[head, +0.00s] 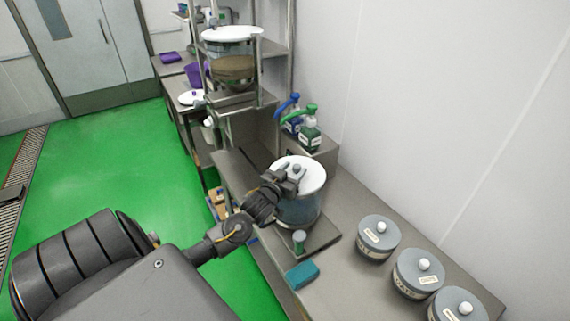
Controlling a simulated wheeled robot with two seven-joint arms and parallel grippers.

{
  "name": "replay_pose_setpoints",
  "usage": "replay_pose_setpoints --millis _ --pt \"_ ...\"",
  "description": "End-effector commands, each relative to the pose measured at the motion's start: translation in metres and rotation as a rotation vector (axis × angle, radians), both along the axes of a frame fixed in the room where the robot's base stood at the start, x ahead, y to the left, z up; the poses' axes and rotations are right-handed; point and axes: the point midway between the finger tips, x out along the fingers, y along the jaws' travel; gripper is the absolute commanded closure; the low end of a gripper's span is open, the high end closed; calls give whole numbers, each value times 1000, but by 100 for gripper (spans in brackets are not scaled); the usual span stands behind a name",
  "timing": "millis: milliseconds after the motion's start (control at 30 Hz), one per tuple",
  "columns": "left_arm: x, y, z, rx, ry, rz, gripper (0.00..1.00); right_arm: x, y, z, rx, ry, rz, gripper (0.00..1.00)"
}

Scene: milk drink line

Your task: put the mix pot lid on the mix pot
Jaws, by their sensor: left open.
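The mix pot (299,211) is a grey-blue see-through vessel standing on the steel counter, near the middle of the head view. The white mix pot lid (312,177) lies over its top and looks level, with a small grey knob near its middle. My left gripper (293,176) is at the knob, over the lid, with its jaws open. The fingers partly hide the knob and the left part of the lid. Whether the fingers touch the knob I cannot tell. My right gripper is not in the picture.
Several grey lidded jars (378,238) stand on the counter at right. A teal sponge (302,275) lies in front of the pot. Blue- and green-topped bottles (311,131) stand behind it. A large lidded vessel (232,68) sits on the rack beyond. Wall closes the right side.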

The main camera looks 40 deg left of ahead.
Motion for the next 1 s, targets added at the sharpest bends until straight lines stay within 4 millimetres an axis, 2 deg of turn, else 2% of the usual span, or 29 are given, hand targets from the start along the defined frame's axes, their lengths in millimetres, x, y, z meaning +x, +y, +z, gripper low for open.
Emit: replay_pose_setpoints --millis 100,300,500,700,1000 --pt "-20 -4 -6 -1 5 -2 53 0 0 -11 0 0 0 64" --pt "-63 -12 -4 -1 5 -1 53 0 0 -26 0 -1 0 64" --pt "-97 -19 -1 -1 5 -1 53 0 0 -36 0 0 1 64" --pt "-112 -22 3 -1 3 0 53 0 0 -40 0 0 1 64" --pt "-114 -22 4 0 3 0 53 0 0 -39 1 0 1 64"
